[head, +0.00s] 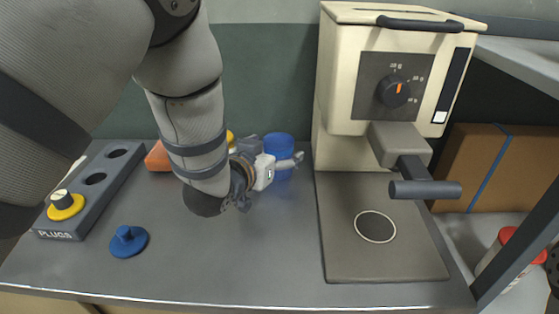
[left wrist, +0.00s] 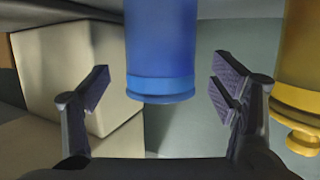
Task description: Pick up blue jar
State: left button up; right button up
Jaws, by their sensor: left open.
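The blue jar (head: 279,150) stands at the back of the counter, just left of the cream press. My left gripper (head: 272,162) is at the jar, reaching in from the left, and partly covers it. In the left wrist view the blue jar (left wrist: 160,50) is between the two spread fingers of my left gripper (left wrist: 161,78), with a visible gap on each side. The gripper is open and holds nothing. My right gripper does not show clearly in either view.
The cream press (head: 345,75) with its handle stands close right of the jar. A yellow jar (left wrist: 300,60) is beside the blue one, mostly hidden by my arm in the head view. A plugs rack (head: 75,205), an orange object (head: 157,157) and a blue plug (head: 128,241) lie left.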

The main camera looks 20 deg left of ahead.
pick_arm(q)
jog(key=x, duration=0.2)
jog(key=shift+w+f, duration=0.15)
jog(key=shift+w, duration=0.15)
jog(key=c, duration=1.5)
